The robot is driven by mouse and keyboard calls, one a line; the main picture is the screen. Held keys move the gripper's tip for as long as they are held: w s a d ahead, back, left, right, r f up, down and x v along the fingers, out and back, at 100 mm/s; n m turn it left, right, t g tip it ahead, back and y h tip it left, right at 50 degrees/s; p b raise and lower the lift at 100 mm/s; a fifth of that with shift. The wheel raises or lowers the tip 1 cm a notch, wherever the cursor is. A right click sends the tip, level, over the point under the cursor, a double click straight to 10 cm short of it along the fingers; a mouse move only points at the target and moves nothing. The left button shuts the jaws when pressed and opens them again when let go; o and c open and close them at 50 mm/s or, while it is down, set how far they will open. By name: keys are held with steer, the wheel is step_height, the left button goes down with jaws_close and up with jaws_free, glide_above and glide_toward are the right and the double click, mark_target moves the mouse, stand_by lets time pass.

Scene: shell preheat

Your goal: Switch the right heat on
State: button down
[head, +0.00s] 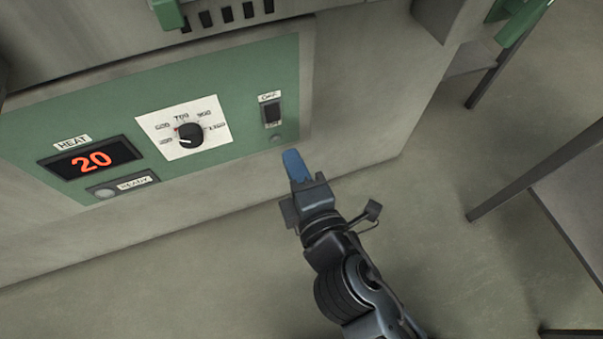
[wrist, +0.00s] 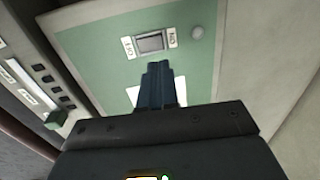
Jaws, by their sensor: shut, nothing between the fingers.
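The heat switch (head: 272,112) is a dark rocker on the right end of the green panel, with a label above it and another below. In the wrist view the switch (wrist: 151,43) lies just beyond my fingertips, between its two labels. I cannot tell which way the rocker is tipped. My gripper (head: 294,163) has blue fingers, shut and empty. In the head view the fingertips are below and slightly right of the switch, apart from it. In the wrist view the gripper (wrist: 157,72) points toward the panel. Part of the panel is hidden behind the fingers.
A small round grey lamp (head: 278,139) sits under the switch. A black dial (head: 190,135) on a white scale plate is to its left. The display (head: 91,158) reads 20 in orange. The READY lamp (head: 105,193) looks unlit. Grey metal legs (head: 535,172) stand at right.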

mark_target(274, 121)
steer(key=x, duration=0.8)
steer(key=shift+w, duration=0.25)
steer(key=shift+f, duration=0.15)
steer(key=shift+w+a+b, duration=0.1)
steer(key=shift+w+b, duration=0.05)
steer(key=shift+b, duration=0.7)
